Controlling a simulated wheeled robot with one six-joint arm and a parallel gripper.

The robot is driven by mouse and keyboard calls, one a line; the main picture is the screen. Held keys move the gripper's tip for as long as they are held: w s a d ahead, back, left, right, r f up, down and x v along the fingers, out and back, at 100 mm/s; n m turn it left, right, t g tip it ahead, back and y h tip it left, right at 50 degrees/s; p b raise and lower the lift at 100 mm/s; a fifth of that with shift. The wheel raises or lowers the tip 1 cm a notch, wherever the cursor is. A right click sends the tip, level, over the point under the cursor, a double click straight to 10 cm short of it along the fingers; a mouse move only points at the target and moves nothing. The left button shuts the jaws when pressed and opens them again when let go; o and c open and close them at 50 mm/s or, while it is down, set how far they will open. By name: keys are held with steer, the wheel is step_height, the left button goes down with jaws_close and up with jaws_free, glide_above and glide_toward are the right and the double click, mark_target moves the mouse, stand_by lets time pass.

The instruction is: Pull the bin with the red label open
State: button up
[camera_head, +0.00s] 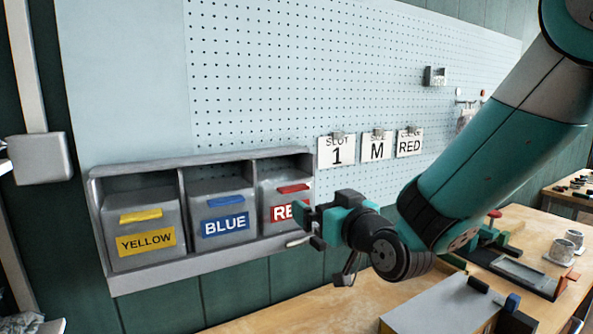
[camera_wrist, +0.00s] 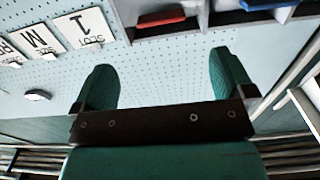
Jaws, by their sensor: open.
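The bin with the red label (camera_head: 275,208) is the rightmost of three grey bins in a wall rack. It sits in its compartment, with a red handle (camera_head: 293,188) above the label. My gripper (camera_head: 306,222) is in front of it and hides part of the label. In the wrist view, my gripper's two green fingers (camera_wrist: 160,82) are apart with nothing between them. The red handle shows upside down at the top of the wrist view (camera_wrist: 160,19), beyond the fingertips and not between them.
The blue-label bin (camera_head: 223,205) and yellow-label bin (camera_head: 140,230) stand to the left in the same grey rack (camera_head: 200,276). Cards reading SLOT 1 (camera_head: 337,151), M and RED hang on the pegboard (camera_head: 260,80). A workbench (camera_head: 300,310) with a vise and cups lies below and right.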

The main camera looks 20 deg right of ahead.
mark_target(297, 190)
steer(key=w+p, duration=0.1)
steer(key=w, duration=0.2)
steer(key=w+a+p, duration=0.1)
steer(key=w, duration=0.3)
steer(key=w+a+p, duration=0.1)
steer(key=w+p, duration=0.1)
steer(key=w, duration=0.1)
steer(key=shift+w+f, duration=0.1)
steer(key=shift+w, duration=0.15)
